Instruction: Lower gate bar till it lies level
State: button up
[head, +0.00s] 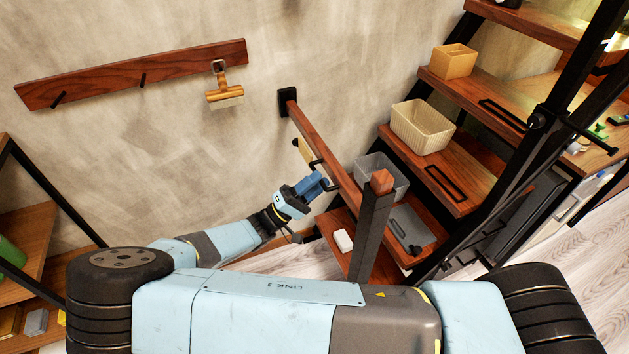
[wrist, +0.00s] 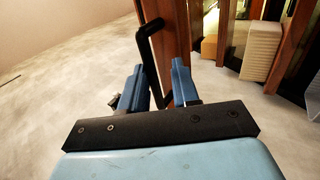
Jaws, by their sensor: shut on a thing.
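The gate bar (head: 328,150) is a long reddish-brown wooden beam. In the head view it runs from a black bracket (head: 285,112) on the wall down to the right, to beside a dark post (head: 370,235) with a wooden cap. I cannot tell exactly whether it is level or touches the post. A black handle (wrist: 151,50) sticks out from the bar, which also shows in the wrist view (wrist: 178,25). My gripper (head: 322,181) is at the bar's near side. In the wrist view its blue fingers (wrist: 158,88) are shut on the handle, whose lower part is partly hidden.
Stairs with wooden treads (head: 455,180) rise at the right, holding a cream basket (head: 422,128), a tan box (head: 454,61) and a grey bin (head: 381,172). A white block (head: 343,240) lies on the lowest tread. A peg rail (head: 135,72) with a brush (head: 224,93) hangs on the wall.

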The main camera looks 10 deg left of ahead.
jog(key=o, duration=0.4)
jog(key=shift+a, duration=0.1)
jog(key=shift+c, duration=0.2)
jog(key=shift+r, duration=0.1)
jog(key=shift+a, duration=0.1)
jog(key=v, duration=1.3)
jog(key=shift+s+a+f, duration=0.15)
jog(key=shift+s+f, duration=0.05)
jog(key=shift+f, duration=0.05)
